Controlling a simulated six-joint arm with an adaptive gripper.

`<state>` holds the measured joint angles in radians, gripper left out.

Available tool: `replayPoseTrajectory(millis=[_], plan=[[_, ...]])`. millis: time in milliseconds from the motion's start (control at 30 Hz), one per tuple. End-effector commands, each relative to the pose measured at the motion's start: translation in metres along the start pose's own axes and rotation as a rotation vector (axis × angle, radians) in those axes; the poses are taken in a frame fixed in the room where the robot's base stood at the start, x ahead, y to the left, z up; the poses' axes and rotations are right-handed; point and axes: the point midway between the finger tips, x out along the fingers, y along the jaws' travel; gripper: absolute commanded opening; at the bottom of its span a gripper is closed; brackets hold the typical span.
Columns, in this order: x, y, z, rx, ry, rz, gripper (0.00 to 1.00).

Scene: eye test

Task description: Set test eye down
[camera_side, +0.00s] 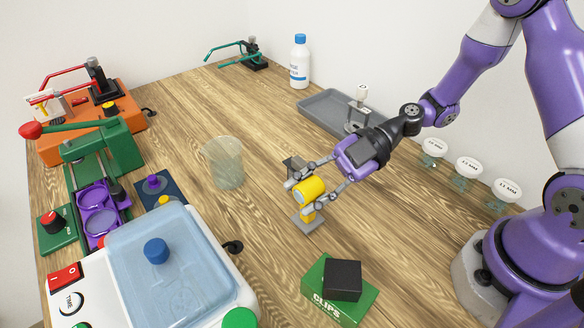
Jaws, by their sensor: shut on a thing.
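My gripper (309,191) reaches in from the right, near the middle of the side view. Its two fingers are shut on a yellow cylinder with a paler round end, which I take for the test eye (310,189). Below it is a small grey square plate (308,226) with a yellow piece on it. I cannot tell whether the cylinder touches that piece or is apart from it. The fingers hide part of the cylinder's sides.
A clear beaker (227,168) stands left of my gripper. A green clips box (325,303) with a black block (342,279) is in front. A grey tray (318,107) lies behind. A blue-lidded bath (190,262) is at front left. Lidded jars (467,170) stand right.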

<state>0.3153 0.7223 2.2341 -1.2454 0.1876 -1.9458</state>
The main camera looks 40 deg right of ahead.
Motion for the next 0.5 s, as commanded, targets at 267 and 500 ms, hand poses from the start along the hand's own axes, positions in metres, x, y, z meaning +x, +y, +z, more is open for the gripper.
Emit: replayPoseTrajectory(millis=[267, 500], plan=[[-0.014, 0.019, -0.034, -0.006, 0.0, 0.001, 0.0], [-0.025, 0.034, -0.061, -0.005, 0.001, 0.002, 0.0]])
